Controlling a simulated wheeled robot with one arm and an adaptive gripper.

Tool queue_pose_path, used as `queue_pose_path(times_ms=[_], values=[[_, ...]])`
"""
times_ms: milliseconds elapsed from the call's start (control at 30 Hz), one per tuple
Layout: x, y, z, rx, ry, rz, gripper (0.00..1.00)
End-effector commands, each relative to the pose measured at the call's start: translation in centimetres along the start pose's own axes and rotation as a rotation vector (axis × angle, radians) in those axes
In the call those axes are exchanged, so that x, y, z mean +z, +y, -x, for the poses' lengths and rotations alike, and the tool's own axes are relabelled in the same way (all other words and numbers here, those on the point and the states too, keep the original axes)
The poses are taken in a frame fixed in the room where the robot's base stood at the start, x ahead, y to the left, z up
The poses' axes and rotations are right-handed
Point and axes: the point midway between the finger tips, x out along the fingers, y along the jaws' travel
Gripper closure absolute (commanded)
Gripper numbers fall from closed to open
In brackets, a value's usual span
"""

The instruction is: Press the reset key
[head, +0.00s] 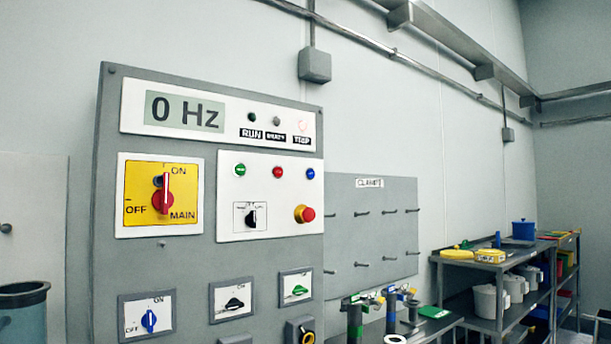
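A grey control panel (190,258) fills the left half of the head view. Its white plate carries a row of small buttons: green (240,170), red (277,171) and blue (310,173). No legible label marks any of them as the reset key. Below them are a black selector (252,215) and a red mushroom button (305,214) on a yellow base. The display (184,111) reads 0 Hz. My gripper is not in view.
The yellow MAIN switch plate (135,184) has its red handle (163,195) upright towards ON. Lower rotary switches include a blue one (149,321). A clamp board (372,228) and shelving (480,262) stand to the right. A bin (24,312) is at lower left.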

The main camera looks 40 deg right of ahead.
Motion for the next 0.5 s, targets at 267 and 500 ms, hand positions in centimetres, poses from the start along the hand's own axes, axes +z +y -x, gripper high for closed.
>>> queue_pose_path(times_ms=[267,500], values=[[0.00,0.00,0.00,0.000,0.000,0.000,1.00],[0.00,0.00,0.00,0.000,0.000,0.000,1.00]])
